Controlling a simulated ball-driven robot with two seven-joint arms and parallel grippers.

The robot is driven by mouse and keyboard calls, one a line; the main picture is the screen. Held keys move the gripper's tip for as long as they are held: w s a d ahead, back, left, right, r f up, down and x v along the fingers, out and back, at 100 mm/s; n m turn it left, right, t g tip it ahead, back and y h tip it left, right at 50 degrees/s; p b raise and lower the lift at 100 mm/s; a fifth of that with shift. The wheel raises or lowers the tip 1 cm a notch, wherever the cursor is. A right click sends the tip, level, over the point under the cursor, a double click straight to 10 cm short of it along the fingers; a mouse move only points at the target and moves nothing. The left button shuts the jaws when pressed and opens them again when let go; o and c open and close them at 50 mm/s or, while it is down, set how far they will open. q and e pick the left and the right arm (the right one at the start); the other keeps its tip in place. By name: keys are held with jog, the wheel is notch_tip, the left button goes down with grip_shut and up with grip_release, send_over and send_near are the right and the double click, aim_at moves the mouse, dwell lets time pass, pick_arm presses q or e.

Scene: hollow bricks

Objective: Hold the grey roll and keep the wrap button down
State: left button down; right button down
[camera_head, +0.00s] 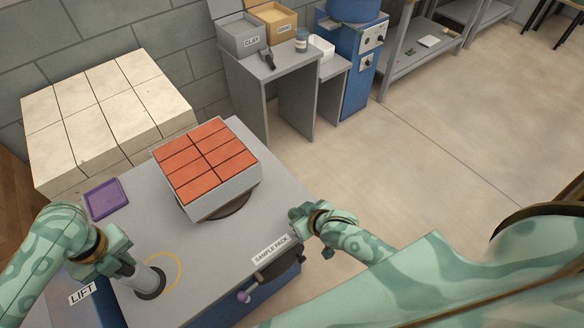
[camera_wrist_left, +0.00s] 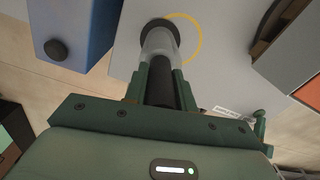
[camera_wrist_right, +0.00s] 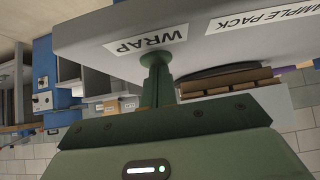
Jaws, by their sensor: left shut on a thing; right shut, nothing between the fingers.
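The grey roll (camera_head: 143,277) is a pale cylinder with dark ends, standing tilted at the table's lower left corner beside a yellow ring. My left gripper (camera_head: 119,262) is shut on its dark upper part; the roll also shows in the left wrist view (camera_wrist_left: 160,42). My right gripper (camera_head: 299,212) is shut and empty at the table's right edge. In the right wrist view its fingertips (camera_wrist_right: 157,72) meet a round green wrap button (camera_wrist_right: 155,56) beside the WRAP label; I cannot tell how far it is pressed. The gripper hides the button in the head view.
A block of red bricks (camera_head: 205,160) with pale sides sits on a dark turntable (camera_head: 238,205) on the grey table (camera_head: 215,244). A purple tray (camera_head: 105,199) lies left. Pale blocks (camera_head: 100,120) are stacked behind. A purple-tipped lever (camera_head: 244,296) is at the front.

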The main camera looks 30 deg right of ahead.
pick_arm(q)
jog(key=shift+w+d+f, duration=0.15)
jog(key=shift+w, duration=0.1)
pick_arm(e)
jog(key=r, duration=0.4)
jog(key=shift+s, duration=0.3)
pick_arm(q)
jog(key=shift+s, duration=0.15)
pick_arm(e)
jog(key=v, duration=0.9)
jog(key=shift+r, duration=0.4)
pick_arm(q)
jog(key=c, duration=1.1)
grip_release()
jog(key=shift+o, duration=0.2)
jog(key=shift+r, duration=0.3)
notch_tip(320, 180, up, 11)
jog(key=shift+r, duration=0.2)
